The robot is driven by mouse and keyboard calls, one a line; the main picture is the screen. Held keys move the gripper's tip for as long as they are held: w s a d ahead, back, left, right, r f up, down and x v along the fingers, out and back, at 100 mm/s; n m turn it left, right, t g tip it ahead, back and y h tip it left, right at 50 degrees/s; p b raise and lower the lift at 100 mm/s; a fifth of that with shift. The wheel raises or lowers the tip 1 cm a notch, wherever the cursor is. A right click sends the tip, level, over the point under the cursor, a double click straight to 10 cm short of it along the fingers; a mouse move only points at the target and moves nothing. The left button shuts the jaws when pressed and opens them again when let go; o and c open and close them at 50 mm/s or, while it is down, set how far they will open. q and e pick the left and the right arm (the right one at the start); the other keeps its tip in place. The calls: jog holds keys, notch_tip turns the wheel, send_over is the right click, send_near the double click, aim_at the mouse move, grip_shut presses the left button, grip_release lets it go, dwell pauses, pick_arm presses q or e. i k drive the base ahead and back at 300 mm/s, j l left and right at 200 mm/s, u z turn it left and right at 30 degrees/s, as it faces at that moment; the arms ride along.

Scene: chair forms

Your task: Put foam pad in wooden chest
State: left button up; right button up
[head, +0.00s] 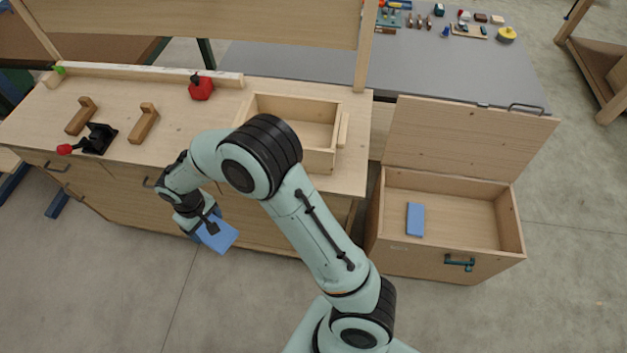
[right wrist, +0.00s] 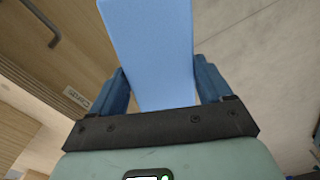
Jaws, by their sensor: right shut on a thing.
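My right gripper (head: 206,227) is shut on a blue foam pad (head: 221,238) in front of the workbench, left of centre in the head view. In the right wrist view the pad (right wrist: 150,50) stands out between the two blue fingers of the gripper (right wrist: 162,90). The wooden chest (head: 440,257) stands at the right with its lid (head: 470,140) raised. A second blue pad (head: 415,219) lies inside the chest, toward its left side. My left gripper is not in view.
The workbench (head: 110,95) holds an open wooden box (head: 318,160), a red object (head: 201,88), two wooden blocks (head: 143,123) and a black clamp-like tool (head: 99,139). A grey table (head: 300,62) with small items stands behind. The chest's right side is clear inside.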

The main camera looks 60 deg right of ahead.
aim_at(457, 233)
jog(key=k+l+z, duration=0.2)
jog(key=k, duration=0.65)
jog(key=l+z, duration=0.1)
jog(key=z, duration=1.3)
jog(key=i+l, duration=0.75)
jog(key=l, duration=0.15)
jog(key=k+l+z, duration=0.05)
